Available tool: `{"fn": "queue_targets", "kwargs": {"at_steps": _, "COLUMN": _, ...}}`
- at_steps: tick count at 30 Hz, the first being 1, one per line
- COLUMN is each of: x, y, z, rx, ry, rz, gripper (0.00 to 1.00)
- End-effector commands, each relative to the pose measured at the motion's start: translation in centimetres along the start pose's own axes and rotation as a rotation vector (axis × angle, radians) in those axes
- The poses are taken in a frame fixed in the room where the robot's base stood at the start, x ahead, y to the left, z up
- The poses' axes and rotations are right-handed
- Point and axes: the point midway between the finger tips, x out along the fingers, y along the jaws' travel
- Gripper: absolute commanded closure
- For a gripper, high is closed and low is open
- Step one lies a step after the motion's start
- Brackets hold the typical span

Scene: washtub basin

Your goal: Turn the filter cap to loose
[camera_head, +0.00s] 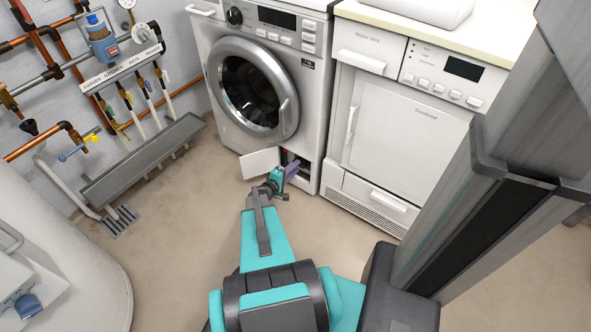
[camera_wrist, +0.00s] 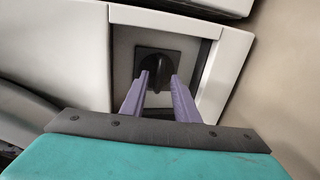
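The filter cap (camera_wrist: 156,64) is a dark round knob with a raised grip bar, set on a dark square plate in the recess at the washing machine's (camera_head: 258,85) lower right corner. The bar looks roughly upright in the wrist view. My gripper (camera_wrist: 160,82) points into the recess, its two purple fingers apart, one on each side of the bar's line. A gap shows between the fingers, and I see no contact with the cap. In the head view my gripper (camera_head: 294,168) is at the recess, and the cap cannot be made out there.
The white flap (camera_head: 260,163) of the recess stands open to the left of my gripper. A white dryer (camera_head: 405,125) stands close on the right. The floor in front is clear.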

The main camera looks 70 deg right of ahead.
Motion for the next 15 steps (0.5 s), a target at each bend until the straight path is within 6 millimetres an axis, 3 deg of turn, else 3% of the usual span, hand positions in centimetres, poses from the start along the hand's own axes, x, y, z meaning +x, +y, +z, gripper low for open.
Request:
{"fn": "queue_targets", "kwargs": {"at_steps": 6, "x": 1.5, "y": 0.0, "z": 0.0, "rx": 0.0, "ry": 0.0, "rz": 0.001, "gripper": 0.72}}
{"fn": "queue_targets", "kwargs": {"at_steps": 15, "x": 1.7, "y": 0.1, "z": 0.0, "rx": 0.0, "ry": 0.0, "rz": 0.001, "gripper": 0.72}}
